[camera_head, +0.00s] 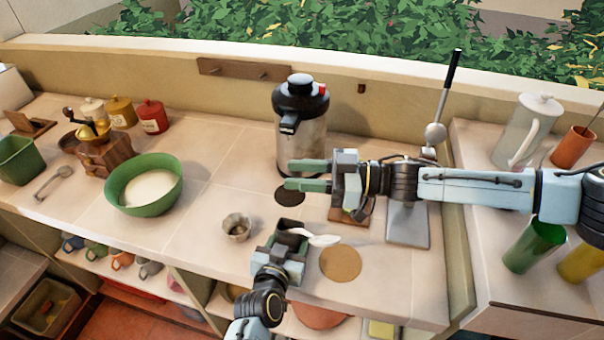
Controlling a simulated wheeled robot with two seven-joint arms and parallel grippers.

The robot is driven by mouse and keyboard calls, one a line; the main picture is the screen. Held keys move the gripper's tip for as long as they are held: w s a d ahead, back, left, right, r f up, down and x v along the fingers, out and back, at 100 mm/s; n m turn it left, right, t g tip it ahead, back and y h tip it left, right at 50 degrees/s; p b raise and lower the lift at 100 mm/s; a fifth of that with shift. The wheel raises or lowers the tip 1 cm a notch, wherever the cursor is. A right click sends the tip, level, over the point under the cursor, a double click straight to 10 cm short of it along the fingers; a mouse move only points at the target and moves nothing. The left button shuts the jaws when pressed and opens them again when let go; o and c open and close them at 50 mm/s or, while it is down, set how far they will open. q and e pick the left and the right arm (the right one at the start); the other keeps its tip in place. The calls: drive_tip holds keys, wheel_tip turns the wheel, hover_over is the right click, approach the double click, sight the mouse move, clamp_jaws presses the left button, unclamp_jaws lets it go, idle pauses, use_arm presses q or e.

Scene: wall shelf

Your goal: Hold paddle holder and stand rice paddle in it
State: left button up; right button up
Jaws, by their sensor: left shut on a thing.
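My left gripper (284,243) is low in the middle of the head view, over the counter's front part. It is shut on a dark holder (290,230), which its fingers partly hide. The white rice paddle (320,240) slants out of the holder's opening, its broad end out to the right. How deep it sits is hard to see. My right gripper (308,175) is above and behind the holder, pointing left. Its two green fingers are apart with nothing between them, and it is clear of the paddle.
A round tan mat (340,263) lies right of the holder and a small metal cup (236,228) left of it. A steel airpot (301,120) stands behind my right gripper. A green bowl (144,190) of white contents is at left. A grey-based lever device (408,225) is under my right arm.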

idle(0.3)
use_arm(q)
drive_tip(key=o, duration=1.1)
drive_tip(key=shift+o, duration=0.2)
